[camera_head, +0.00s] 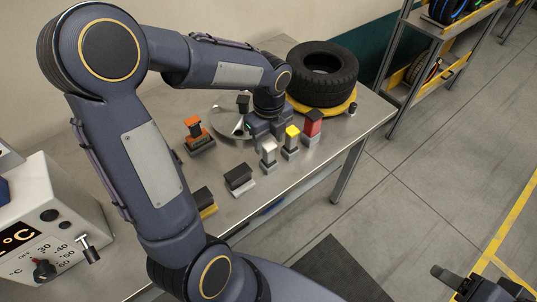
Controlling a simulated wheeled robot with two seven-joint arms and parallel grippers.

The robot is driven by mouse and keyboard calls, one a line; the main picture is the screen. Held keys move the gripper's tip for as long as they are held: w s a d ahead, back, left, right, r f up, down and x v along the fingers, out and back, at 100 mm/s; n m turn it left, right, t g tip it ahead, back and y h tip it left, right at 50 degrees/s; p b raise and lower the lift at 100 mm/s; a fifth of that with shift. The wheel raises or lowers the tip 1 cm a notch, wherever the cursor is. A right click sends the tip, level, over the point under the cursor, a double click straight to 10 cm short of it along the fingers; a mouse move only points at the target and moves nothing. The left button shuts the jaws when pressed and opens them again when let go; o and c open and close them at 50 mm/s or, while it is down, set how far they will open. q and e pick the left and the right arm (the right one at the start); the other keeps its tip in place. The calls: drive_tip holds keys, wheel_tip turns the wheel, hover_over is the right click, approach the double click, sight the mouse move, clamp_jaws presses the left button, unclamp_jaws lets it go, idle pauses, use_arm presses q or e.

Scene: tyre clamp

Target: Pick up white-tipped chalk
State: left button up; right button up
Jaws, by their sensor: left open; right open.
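The white-tipped chalk (268,151) stands upright in a small dark and pale holder on the steel table. My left gripper (262,134) is just behind it, pointing down at the table. Its fingers are open but partly hard to make out; I see nothing held, and it looks apart from the white chalk. My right gripper (482,286) is open and empty over the floor at the bottom right, away from the table.
A yellow-tipped piece (292,134) and a red-tipped piece (313,122) stand to the right. An orange piece (193,128) and dark blocks (238,177) are to the left. A tyre (322,75) lies behind on a yellow ring. A gauge box (48,228) is at left.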

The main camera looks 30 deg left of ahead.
sight(269, 156)
use_arm(q)
wheel_tip(269, 156, down, 6)
drive_tip(key=shift+r, duration=0.1)
drive_tip(key=c, duration=1)
